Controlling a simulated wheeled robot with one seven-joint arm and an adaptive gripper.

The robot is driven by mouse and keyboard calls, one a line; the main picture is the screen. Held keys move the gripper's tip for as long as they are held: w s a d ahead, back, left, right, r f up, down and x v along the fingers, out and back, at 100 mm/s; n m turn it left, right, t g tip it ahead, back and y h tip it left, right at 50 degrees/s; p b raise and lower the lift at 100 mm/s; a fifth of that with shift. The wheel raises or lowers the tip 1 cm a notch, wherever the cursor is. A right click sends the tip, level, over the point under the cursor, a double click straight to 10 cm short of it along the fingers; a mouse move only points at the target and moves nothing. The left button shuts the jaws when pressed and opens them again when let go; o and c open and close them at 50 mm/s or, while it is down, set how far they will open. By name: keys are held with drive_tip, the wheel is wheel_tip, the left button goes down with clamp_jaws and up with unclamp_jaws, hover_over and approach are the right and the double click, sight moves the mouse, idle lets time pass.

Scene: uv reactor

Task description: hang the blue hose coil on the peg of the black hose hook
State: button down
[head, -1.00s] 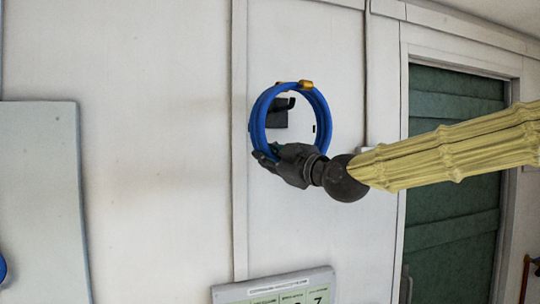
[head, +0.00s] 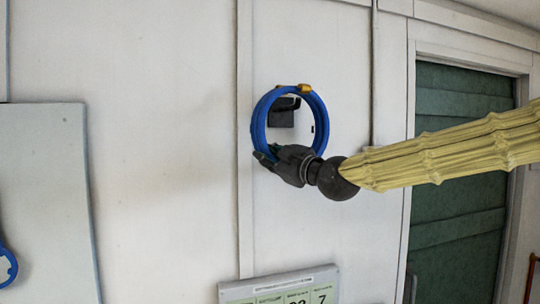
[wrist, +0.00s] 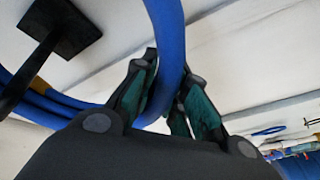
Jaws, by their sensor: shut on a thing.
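The blue hose coil (head: 259,125) is a ring held upright, with a yellow band at its top; in the wrist view its hose (wrist: 168,40) runs between my fingers. My gripper (head: 270,154) is shut on the coil's lower left part. The black hose hook (head: 282,118) is on the white wall and shows through the coil's opening, left of its middle. In the wrist view the hook's plate (wrist: 68,28) is at upper left, and its peg crosses in front of the hose at the left edge. I cannot tell whether the peg passes through the ring.
A grey panel (head: 45,190) is on the wall at left, with a blue ring-shaped thing (head: 7,266) at the picture's edge. A sign (head: 285,288) is below the coil. A green door (head: 455,200) stands at right. The wall around the hook is mostly bare.

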drive_tip(key=shift+w+a+r+p, duration=0.1)
drive_tip(key=shift+w+a+p, duration=0.2)
drive_tip(key=shift+w, duration=0.4)
drive_tip(key=shift+w+a+f+b, duration=0.1)
drive_tip(key=shift+w+f+b, duration=0.2)
drive_tip(key=shift+f+b, duration=0.35)
drive_tip(key=shift+w+f+b, duration=0.25)
drive_tip(key=shift+f+b, duration=0.25)
drive_tip(key=shift+b, duration=0.1)
drive_tip(key=c, duration=1.3)
unclamp_jaws()
drive_tip(key=shift+c, duration=0.2)
drive_tip(key=shift+f, duration=0.1)
drive_tip(key=shift+f, duration=0.1)
